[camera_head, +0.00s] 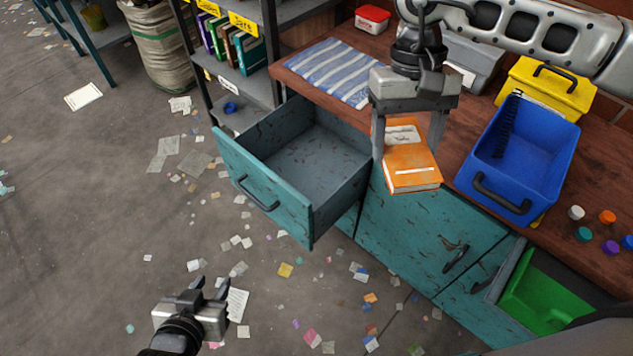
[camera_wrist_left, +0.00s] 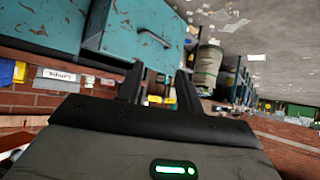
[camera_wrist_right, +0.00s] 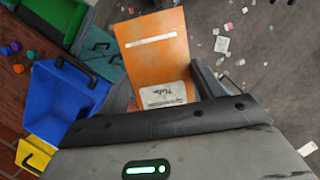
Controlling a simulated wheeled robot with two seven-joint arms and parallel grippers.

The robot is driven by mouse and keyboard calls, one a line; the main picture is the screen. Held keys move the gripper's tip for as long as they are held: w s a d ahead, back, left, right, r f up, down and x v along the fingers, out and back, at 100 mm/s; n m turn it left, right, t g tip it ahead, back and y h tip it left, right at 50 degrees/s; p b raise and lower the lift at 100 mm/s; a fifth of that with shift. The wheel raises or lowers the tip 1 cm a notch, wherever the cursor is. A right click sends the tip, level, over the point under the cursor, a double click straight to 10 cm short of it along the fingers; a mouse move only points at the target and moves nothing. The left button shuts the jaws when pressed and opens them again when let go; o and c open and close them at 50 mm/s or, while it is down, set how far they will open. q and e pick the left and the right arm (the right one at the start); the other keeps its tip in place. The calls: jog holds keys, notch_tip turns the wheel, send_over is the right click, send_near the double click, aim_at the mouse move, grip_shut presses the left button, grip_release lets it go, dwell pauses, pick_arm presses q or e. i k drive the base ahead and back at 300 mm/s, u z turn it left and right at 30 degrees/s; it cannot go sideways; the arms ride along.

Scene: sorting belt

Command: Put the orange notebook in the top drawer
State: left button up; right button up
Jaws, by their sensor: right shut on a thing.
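The orange notebook (camera_head: 411,170) is held by my right gripper (camera_head: 409,142), whose fingers straddle it just right of the open top drawer. It also shows in the right wrist view (camera_wrist_right: 157,55), with a white label (camera_wrist_right: 162,96) near the fingers. The top drawer (camera_head: 263,192) of the teal cabinet is pulled out and looks empty inside. My left gripper (camera_head: 205,292) is low over the floor at the bottom of the head view, its two fingers apart with nothing between them. In the left wrist view its fingers (camera_wrist_left: 160,88) are also apart.
A blue bin (camera_head: 525,150) and a yellow bin (camera_head: 545,85) stand on the wooden worktop, right of the notebook. A striped cloth (camera_head: 330,73) lies behind the drawer. A shelf with binders (camera_head: 235,45) stands behind left. Paper scraps litter the floor.

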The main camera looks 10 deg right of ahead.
aim_at(309, 179)
jog(key=z, duration=0.75)
jog(key=k, duration=0.2)
jog(key=u, duration=1.95)
jog(key=i, duration=0.9)
jog(key=z, duration=0.6)
jog(key=i, duration=0.7)
jog(key=z, duration=0.6)
